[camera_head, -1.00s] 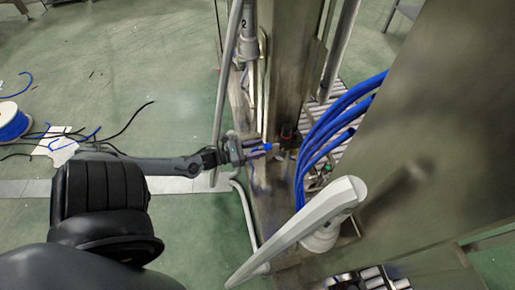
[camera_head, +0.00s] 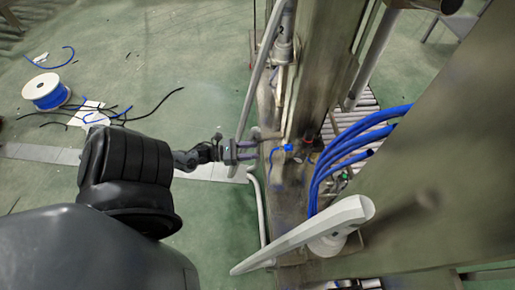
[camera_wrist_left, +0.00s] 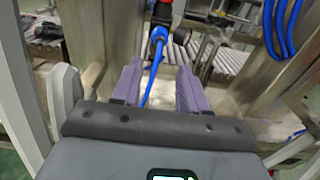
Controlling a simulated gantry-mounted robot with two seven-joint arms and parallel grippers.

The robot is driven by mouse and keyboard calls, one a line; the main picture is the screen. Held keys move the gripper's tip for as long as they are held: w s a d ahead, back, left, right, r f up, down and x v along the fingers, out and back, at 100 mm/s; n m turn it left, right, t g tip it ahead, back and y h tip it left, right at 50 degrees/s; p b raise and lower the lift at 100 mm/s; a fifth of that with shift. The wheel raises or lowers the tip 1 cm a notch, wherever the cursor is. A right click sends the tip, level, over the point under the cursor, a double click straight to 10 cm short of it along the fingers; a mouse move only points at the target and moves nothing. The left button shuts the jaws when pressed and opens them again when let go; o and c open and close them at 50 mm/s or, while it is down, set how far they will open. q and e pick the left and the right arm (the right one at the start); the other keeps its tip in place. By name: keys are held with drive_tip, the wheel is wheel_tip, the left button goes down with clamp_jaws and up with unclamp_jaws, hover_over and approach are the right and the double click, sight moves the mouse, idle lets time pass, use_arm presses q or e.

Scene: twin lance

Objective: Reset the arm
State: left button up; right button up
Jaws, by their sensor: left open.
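My left arm, black and grey, comes in from the lower left in the head view. Its gripper (camera_head: 264,149) is open, beside a steel frame post. A small blue-handled valve (camera_head: 287,148) sits at the post just to the right of the fingers. In the left wrist view the two purple fingers (camera_wrist_left: 158,80) are spread apart with a gap between them. The blue handle (camera_wrist_left: 152,75) shows in that gap, and I see no finger closed on it. My right gripper is not in view.
A large white lever (camera_head: 305,238) juts out low right of the gripper. Blue hoses (camera_head: 350,150) curve beside the post. A grey pipe (camera_head: 263,65) rises close behind the gripper. A blue cable spool (camera_head: 46,92) and loose cables lie on the green floor, which is open at left.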

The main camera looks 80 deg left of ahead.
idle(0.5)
use_arm(q)
drive_tip(key=w+d+r+n+g+y+p, duration=0.35)
drive_tip(key=d+n+p, duration=0.35)
drive_tip(key=n, duration=0.4)
drive_tip(key=w+d+r+n+g+y+p, duration=0.2)
drive_tip(key=w+d+r+n+g+p, duration=0.15)
drive_tip(key=d+n, duration=0.6)
drive_tip(key=d+r+n+g+h+p, duration=0.2)
drive_tip(key=d+r+n+g+p, duration=0.2)
drive_tip(key=d+r+n+p, duration=0.4)
drive_tip(key=s+d+r+n+g+p, duration=0.2)
drive_tip(key=s+d+r+n, duration=0.15)
drive_tip(key=r, duration=0.45)
drive_tip(key=s+d+r+n+g+p, duration=0.1)
drive_tip(key=s+d+r+n+p, duration=0.2)
drive_tip(key=r, duration=0.5)
wheel_tip(320, 180, up, 36)
drive_tip(key=a+n+p, duration=0.1)
drive_tip(key=p, duration=3.4)
drive_tip(key=shift+w+f, duration=0.2)
drive_tip(key=shift+w, duration=0.2)
